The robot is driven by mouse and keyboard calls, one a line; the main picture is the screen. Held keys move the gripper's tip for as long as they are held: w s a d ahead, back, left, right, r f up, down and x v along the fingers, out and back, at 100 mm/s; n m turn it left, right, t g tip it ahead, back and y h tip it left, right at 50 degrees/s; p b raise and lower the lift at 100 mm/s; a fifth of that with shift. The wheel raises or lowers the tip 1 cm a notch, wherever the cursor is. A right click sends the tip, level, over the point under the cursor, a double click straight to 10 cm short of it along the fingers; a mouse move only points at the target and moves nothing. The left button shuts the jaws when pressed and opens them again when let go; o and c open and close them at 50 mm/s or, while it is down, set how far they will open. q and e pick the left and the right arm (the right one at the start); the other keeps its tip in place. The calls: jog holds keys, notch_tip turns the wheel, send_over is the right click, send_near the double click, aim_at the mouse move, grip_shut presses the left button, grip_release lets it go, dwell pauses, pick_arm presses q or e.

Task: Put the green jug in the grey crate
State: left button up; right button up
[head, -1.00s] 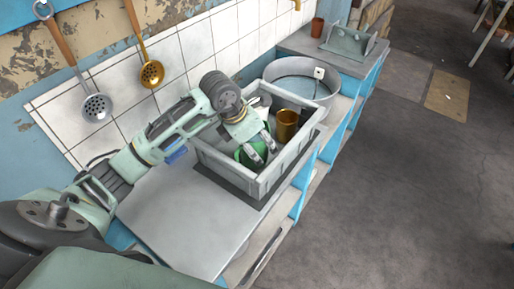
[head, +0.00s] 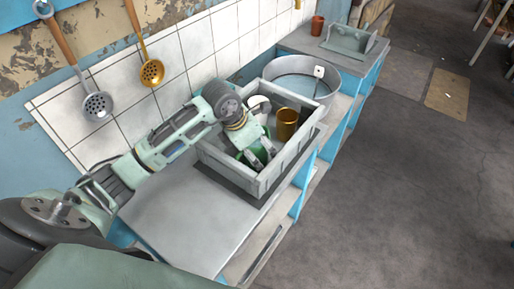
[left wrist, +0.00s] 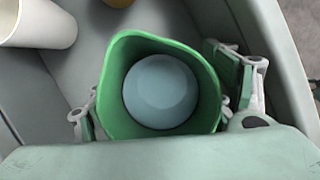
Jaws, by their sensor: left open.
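The green jug (left wrist: 117,80) is inside the grey crate (left wrist: 288,50), seen from above in the left wrist view with its mouth up and a pale blue round surface inside it. In the head view the green jug (head: 263,157) shows only in part behind my left gripper (head: 262,158). The grey crate (head: 268,185) stands on the counter. My left gripper (left wrist: 160,112) is open, with one finger on each side of the jug. Whether the fingers touch the jug cannot be told. My right gripper is not in view.
A brass cup (head: 286,124) and a white cup (head: 257,103) are also in the crate. A large round metal pot (head: 327,86) stands behind it. The grey counter (head: 185,215) in front of the crate is clear. Ladles hang on the tiled wall.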

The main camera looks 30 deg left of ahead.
pick_arm(q)
jog(key=shift+r, duration=0.15)
jog(key=shift+a+r, duration=0.1)
jog(key=shift+r, duration=0.2)
jog(key=b+v, duration=0.1)
jog(key=v, duration=1)
jog(key=shift+s, duration=0.15)
